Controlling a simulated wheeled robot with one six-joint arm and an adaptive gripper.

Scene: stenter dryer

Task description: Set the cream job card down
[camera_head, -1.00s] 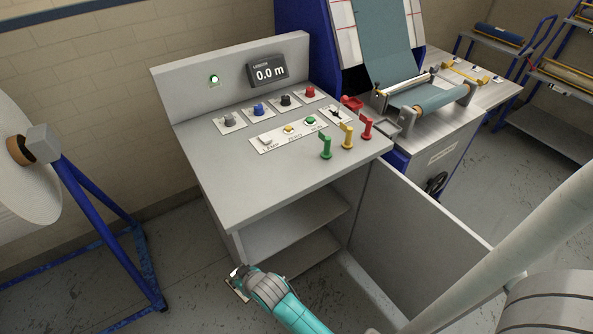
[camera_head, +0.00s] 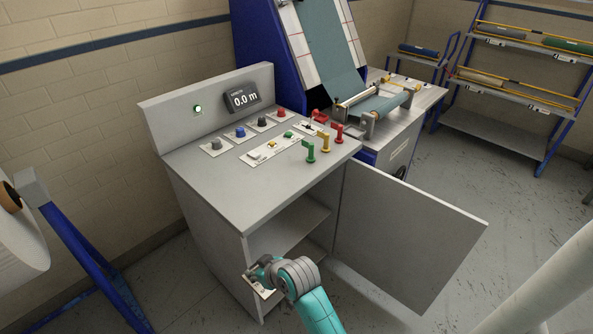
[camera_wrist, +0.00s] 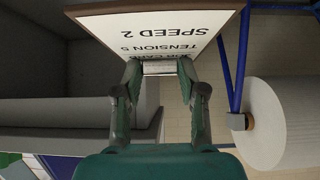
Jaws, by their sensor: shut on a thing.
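The cream job card (camera_wrist: 155,32) is held at one edge in my gripper (camera_wrist: 158,68), its print upside down in the wrist view. "SPEED 2" and "TENSION 5" are legible, and a brown border runs around it. In the head view my gripper (camera_head: 256,274) is at the front of the grey console, low beside its open compartment. Only a small pale part of the card (camera_head: 264,292) shows there; my gripper hides the rest. The card looks held clear of the shelves, though its exact gap from the cabinet is unclear.
The console top (camera_head: 215,185) has bare room at its front left, with knobs, buttons and coloured levers (camera_head: 310,152) farther back. The compartment has a shelf (camera_head: 290,228), and its door (camera_head: 400,235) stands open to the right. A white roll (camera_wrist: 285,118) on a blue stand is nearby.

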